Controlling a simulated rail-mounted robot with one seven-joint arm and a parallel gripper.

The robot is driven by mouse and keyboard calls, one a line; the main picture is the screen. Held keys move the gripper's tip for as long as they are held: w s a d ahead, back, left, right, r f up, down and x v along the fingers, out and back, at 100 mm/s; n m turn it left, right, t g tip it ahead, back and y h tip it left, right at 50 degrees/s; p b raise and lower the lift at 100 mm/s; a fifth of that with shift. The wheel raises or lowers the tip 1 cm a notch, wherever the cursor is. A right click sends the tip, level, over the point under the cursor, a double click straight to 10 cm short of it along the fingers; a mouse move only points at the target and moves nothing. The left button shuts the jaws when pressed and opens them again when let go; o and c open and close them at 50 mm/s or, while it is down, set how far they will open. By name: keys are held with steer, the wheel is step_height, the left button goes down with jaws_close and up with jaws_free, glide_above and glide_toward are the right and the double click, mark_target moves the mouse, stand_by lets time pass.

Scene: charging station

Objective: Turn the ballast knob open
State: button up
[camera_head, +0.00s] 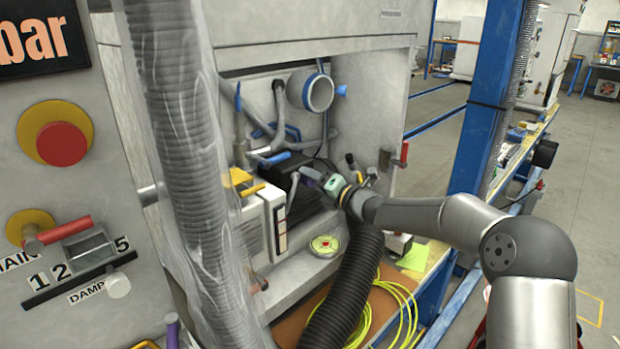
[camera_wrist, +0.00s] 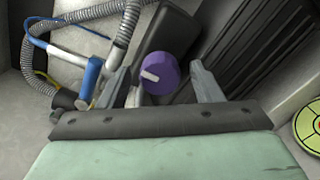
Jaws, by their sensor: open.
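A round purple knob (camera_wrist: 159,74) with a white pointer mark shows in the wrist view, on a dark box. No label naming it is readable. Its pointer lies roughly level, toward the left. My gripper (camera_wrist: 159,92) is open, with one finger to the left and one to the right of the knob in the picture; I cannot tell whether either touches it. In the head view, my gripper (camera_head: 322,180) reaches into the recess of the grey cabinet. A small patch of purple (camera_head: 312,173) shows at its tip, mostly hidden.
Blue-handled pipework (camera_wrist: 89,80) and a grey corrugated hose (camera_wrist: 125,30) lie left of the knob. A black ribbed block (camera_wrist: 235,45) is to the right. In the head view, a round gauge (camera_head: 318,92) hangs above, and a thick black hose (camera_head: 350,285) runs below my arm.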

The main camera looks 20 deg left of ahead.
steer(key=shift+x, duration=0.85)
steer(key=c, duration=1)
